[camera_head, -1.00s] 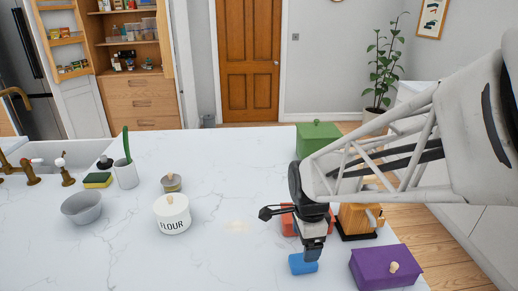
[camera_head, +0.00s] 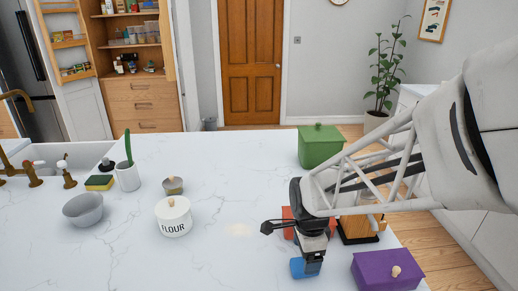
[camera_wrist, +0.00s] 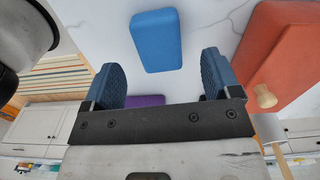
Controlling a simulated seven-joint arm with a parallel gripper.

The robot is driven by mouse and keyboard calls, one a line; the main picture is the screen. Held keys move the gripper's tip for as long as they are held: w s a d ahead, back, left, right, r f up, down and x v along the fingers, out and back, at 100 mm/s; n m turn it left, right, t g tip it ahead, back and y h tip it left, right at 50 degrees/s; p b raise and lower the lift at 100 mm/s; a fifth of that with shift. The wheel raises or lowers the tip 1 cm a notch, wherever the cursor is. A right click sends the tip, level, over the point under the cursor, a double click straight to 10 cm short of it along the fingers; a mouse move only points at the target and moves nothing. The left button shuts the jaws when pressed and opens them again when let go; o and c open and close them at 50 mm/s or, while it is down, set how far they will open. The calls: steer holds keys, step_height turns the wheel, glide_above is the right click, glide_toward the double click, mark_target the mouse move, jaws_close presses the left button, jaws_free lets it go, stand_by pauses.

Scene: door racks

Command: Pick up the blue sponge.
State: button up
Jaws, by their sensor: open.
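The blue sponge (camera_head: 298,267) lies on the white marble counter near its front right part. My gripper (camera_head: 309,266) is right over or beside it in the head view and hides part of it. In the wrist view the blue sponge (camera_wrist: 157,40) shows whole, ahead of and between the two dark blue finger pads. My gripper (camera_wrist: 160,78) is open, with nothing between its fingers. I cannot tell how high the fingertips are above the counter.
A red-orange box (camera_wrist: 282,55) with a wooden knob stands close beside the sponge. A purple box (camera_head: 387,270) is to the right, a green box (camera_head: 320,146) farther back. A flour jar (camera_head: 173,217) and grey bowl (camera_head: 83,209) stand left. The counter (camera_head: 230,260) between is clear.

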steer(key=shift+d+f, duration=0.1)
steer(key=shift+f, duration=2.2)
steer(key=c, duration=1)
steer(key=shift+r, duration=0.15)
steer(key=shift+r, duration=1.45)
steer(key=shift+s+r, duration=0.25)
steer(key=shift+s, duration=0.05)
steer(key=s+d+r, duration=0.1)
steer(key=s, duration=1.4)
steer(key=shift+s+r, duration=0.2)
